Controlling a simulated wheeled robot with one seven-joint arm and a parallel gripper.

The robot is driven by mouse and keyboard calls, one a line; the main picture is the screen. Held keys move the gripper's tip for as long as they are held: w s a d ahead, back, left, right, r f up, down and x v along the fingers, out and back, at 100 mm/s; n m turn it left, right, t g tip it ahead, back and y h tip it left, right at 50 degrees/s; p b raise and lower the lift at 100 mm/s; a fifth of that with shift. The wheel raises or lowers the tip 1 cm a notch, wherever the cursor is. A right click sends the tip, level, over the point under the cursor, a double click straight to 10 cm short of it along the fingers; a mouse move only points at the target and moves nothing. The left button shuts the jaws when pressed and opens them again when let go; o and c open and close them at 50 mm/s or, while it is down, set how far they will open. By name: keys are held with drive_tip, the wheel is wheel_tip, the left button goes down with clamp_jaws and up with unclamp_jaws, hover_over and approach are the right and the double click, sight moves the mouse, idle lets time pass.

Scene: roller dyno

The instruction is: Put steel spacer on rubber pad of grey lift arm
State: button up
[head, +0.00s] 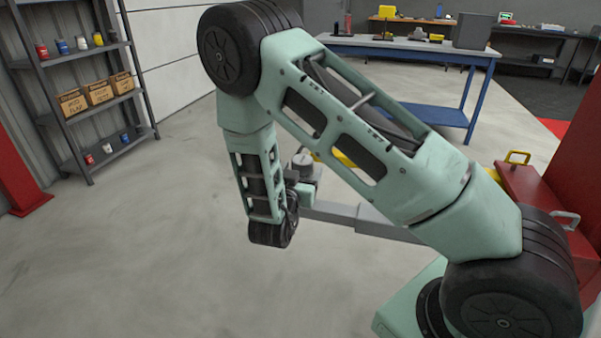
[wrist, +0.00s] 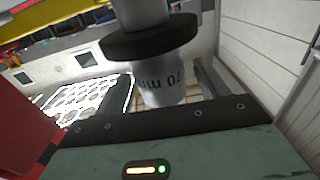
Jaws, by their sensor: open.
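The wrist view is upside down. In it the steel spacer (wrist: 163,88), a light grey cylinder marked 70 mm, stands upright against the black round rubber pad (wrist: 150,42). It appears to rest on the pad; the pad's rim hides the exact contact.
A red cabinet (head: 535,205) with a yellow handle and a red post stand at the right. A blue-legged workbench (head: 410,48) is at the back, and a shelf rack (head: 88,95) at the left. The floor in the middle and left is clear.

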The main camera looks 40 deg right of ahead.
drive_tip(key=v, duration=1.2)
drive_tip(key=w+a+f+n+g+y, duration=0.1)
drive_tip(key=w+a+n+y, duration=0.2)
drive_tip(key=a+y, duration=0.8)
drive_tip(key=s+a+r+n+g+y, duration=0.4)
drive_tip(key=s+a+n+y, duration=0.25)
drive_tip(key=a, duration=0.45)
drive_tip(key=s+d+r+n+g+h, duration=0.1)
drive_tip(key=s+d+r+n+g, duration=0.1)
drive_tip(key=s, duration=0.4)
drive_tip(key=s+d+r+n+g, duration=0.2)
drive_tip(key=s+n, duration=0.1)
drive_tip(key=s, duration=0.3)
drive_tip(key=s+d+r+n+g+h, duration=0.1)
drive_tip(key=s+d+r+n+g, duration=0.1)
drive_tip(key=s, duration=0.5)
drive_tip(key=shift+d+n+h+b, duration=0.2)
drive_tip(key=shift+n+h+b, duration=0.15)
drive_tip(key=shift+n, duration=0.5)
